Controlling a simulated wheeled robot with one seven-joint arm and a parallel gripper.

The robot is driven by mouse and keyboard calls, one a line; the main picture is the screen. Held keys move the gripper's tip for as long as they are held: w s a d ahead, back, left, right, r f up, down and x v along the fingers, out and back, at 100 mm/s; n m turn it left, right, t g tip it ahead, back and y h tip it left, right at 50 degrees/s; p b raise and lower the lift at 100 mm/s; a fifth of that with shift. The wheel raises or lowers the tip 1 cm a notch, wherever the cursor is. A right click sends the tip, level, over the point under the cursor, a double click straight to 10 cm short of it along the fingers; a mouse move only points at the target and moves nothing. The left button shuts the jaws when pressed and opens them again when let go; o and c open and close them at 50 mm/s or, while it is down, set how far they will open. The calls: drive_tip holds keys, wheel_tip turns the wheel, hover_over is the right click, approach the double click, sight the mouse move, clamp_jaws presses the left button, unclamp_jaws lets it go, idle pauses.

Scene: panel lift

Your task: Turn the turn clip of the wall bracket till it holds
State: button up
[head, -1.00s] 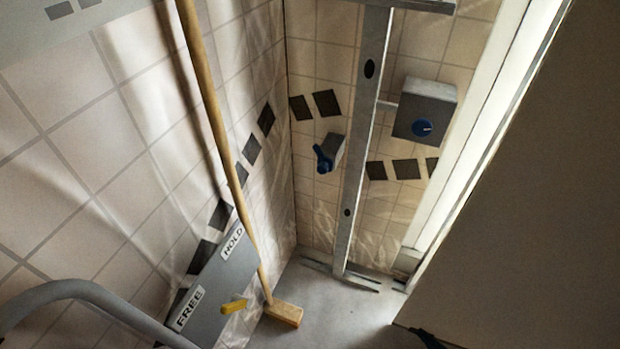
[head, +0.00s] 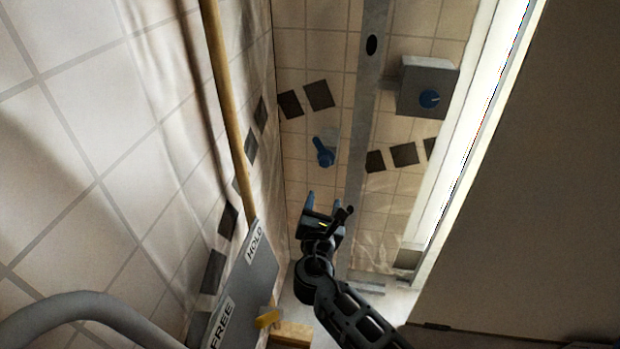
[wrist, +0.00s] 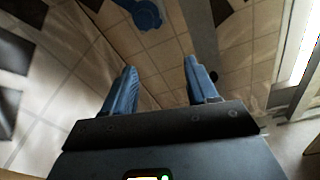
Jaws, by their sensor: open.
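The blue turn clip (head: 323,152) sits on a small pale grey wall bracket (head: 333,138) on the tiled back wall. Its blue arm points up and left from a rounded end. My gripper (head: 323,203) is open and empty below the clip in the head view, with blue fingertips pointing up towards it. In the wrist view, my gripper (wrist: 160,68) has its fingers wide apart, with only wall between them. The blue clip (wrist: 147,14) shows at the top edge there, beyond the fingers and apart from them, partly cut off.
A metal mast (head: 361,140) stands right of the clip. Beyond it is a grey box (head: 412,82) with a blue dial. A wooden broom handle (head: 230,110) leans at left.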

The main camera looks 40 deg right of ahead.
sight(324, 165)
drive_tip(key=shift+n+h, duration=0.6)
drive_tip(key=shift+h, duration=0.3)
drive_tip(key=shift+w+d+r+b, duration=0.2)
drive_tip(key=shift+w+d+r, duration=0.2)
drive_tip(key=shift+w+d, duration=0.9)
drive_tip(key=shift+w+d+r+b, duration=0.25)
drive_tip(key=shift+w+d+r, duration=0.15)
drive_tip(key=shift+w+d, duration=0.85)
drive_tip(key=shift+w+d+r+b, duration=0.2)
drive_tip(key=shift+w+d+r, duration=0.2)
drive_tip(key=shift+w+d, duration=0.85)
drive_tip(key=shift+w+a, duration=0.1)
drive_tip(key=c, duration=1.1)
